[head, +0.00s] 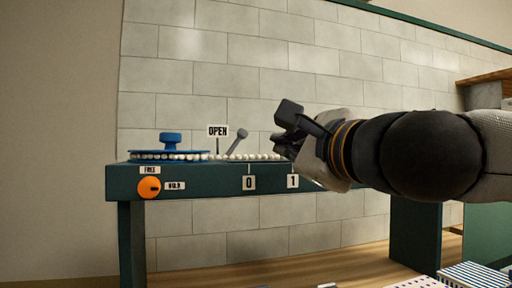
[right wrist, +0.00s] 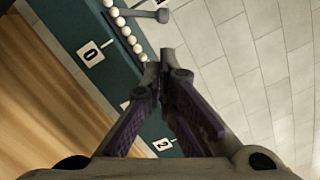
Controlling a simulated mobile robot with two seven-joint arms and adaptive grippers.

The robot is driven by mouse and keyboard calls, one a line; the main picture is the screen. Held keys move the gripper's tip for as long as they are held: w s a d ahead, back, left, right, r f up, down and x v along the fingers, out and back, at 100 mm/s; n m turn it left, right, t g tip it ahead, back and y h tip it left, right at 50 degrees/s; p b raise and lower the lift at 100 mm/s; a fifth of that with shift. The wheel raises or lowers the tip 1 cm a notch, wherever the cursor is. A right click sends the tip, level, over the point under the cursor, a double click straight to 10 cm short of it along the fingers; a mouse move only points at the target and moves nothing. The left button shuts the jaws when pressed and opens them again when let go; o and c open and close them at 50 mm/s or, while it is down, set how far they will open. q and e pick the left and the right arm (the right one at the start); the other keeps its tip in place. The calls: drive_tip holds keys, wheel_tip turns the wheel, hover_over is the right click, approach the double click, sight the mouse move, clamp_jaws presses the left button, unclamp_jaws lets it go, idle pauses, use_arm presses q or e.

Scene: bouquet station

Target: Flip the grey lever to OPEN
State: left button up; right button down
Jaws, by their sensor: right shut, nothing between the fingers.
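The grey lever (head: 237,141) stands on the green shelf in the head view, with its knob tilted up to the right. The white OPEN sign (head: 218,131) stands just left of it. The lever also shows at the top of the right wrist view (right wrist: 150,14). My right gripper (head: 283,128) is shut and empty, to the right of the lever and apart from it. Its closed fingers also show in the right wrist view (right wrist: 162,75). My left gripper is out of view.
The green shelf (head: 215,181) carries a row of white beads and labels 0 and 1. A blue disc with a knob (head: 170,145) stands at its left end. An orange dial (head: 149,187) is on the front. Striped and white items lie at the lower right.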

sight(233, 147)
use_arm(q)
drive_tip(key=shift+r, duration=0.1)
use_arm(e)
drive_tip(key=x, duration=0.9)
drive_tip(key=shift+w+a+r, duration=0.15)
drive_tip(key=shift+w+a, duration=0.05)
drive_tip(key=shift+w, duration=0.1)
use_arm(q)
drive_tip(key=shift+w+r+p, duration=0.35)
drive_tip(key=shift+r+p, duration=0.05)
drive_tip(key=shift+p, duration=0.05)
use_arm(e)
drive_tip(key=shift+s+a+r, duration=0.1)
drive_tip(key=shift+r, duration=0.25)
